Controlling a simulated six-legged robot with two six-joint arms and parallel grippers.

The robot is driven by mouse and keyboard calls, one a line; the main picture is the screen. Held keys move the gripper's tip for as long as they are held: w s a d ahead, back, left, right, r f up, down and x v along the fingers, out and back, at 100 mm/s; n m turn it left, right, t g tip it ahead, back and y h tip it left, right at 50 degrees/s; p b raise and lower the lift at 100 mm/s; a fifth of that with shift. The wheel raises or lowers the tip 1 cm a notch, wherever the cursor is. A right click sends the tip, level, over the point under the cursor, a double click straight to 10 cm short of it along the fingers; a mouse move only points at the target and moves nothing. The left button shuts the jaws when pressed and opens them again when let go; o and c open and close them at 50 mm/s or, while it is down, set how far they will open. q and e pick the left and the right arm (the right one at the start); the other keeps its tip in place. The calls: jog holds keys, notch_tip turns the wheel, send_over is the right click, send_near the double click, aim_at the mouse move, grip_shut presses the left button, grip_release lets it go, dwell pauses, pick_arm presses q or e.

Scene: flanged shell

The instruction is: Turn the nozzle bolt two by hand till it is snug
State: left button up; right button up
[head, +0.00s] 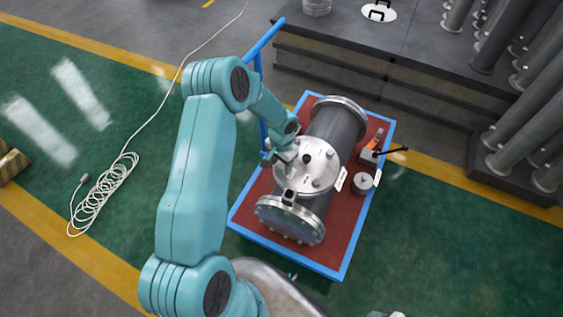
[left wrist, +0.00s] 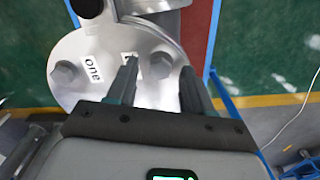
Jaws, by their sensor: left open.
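The grey shell (head: 338,124) lies on its side on a cart. Its round silver nozzle flange (head: 320,165) faces up and carries several bolts; it also fills the upper left of the left wrist view (left wrist: 105,40). There, one hex bolt (left wrist: 66,73) sits by a label reading "one". Another bolt (left wrist: 160,64) stands between the open fingers of my left gripper (left wrist: 158,70), with gaps showing. The label (left wrist: 131,58) beside that bolt is mostly hidden by a finger and unreadable. In the head view my left gripper (head: 285,163) is low over the flange's left side. My right gripper is not seen.
The cart has a red top (head: 352,222), a blue rim and a blue handle (head: 264,42). A small grey cylinder (head: 362,183) and an orange-and-black tool (head: 373,145) stand right of the shell. A coiled white cable (head: 103,190) lies on the green floor.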

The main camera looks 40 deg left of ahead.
pick_arm(q)
grip_shut()
jog(key=shift+f+m, duration=0.1)
jog(key=shift+m, duration=0.2)
jog(key=shift+m+b, duration=0.45)
jog(key=shift+m, duration=0.05)
jog(key=shift+m+b, duration=0.45)
jog(key=shift+m, duration=1.95)
jog(key=shift+w+m+b, duration=0.1)
jog(key=shift+m+b, duration=0.3)
jog(key=shift+m, duration=0.9)
jog(key=shift+a, duration=0.1)
